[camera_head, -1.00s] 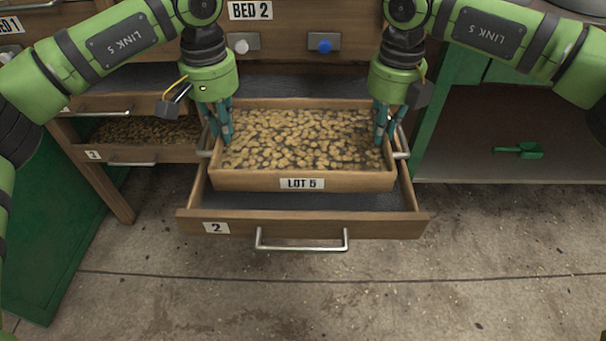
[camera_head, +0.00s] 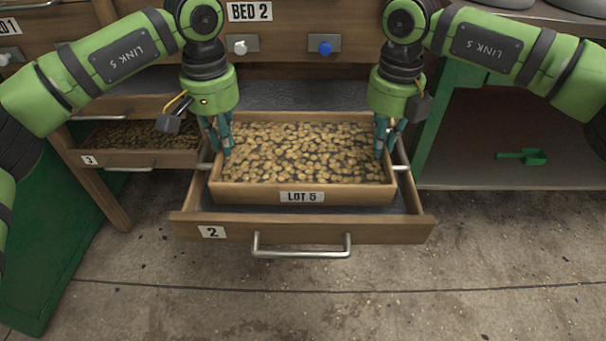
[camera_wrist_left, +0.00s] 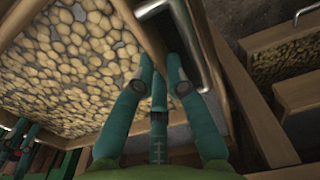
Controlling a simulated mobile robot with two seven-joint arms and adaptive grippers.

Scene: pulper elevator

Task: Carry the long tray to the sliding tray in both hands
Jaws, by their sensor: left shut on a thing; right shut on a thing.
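The long tray (camera_head: 240,194) is a wooden box labelled LOT 5, full of pale beans. It sits within the outline of the open sliding tray (camera_head: 385,232), a dark-floored wooden drawer marked 2. I cannot tell whether its underside touches the drawer floor. My left gripper (camera_head: 222,150) is shut at the long tray's left end. My right gripper (camera_head: 383,152) is shut at its right end. In the left wrist view, my left fingers (camera_wrist_left: 160,90) are at the tray's end wall (camera_wrist_left: 143,32), beside a metal handle (camera_wrist_left: 190,45). The exact finger contact is partly hidden.
Drawer 3 (camera_head: 120,160), holding darker beans, stands open at left. A white knob (camera_head: 240,47) and a blue knob (camera_head: 325,47) are on the bench under BED 2. A green scoop (camera_head: 522,156) lies on the right shelf.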

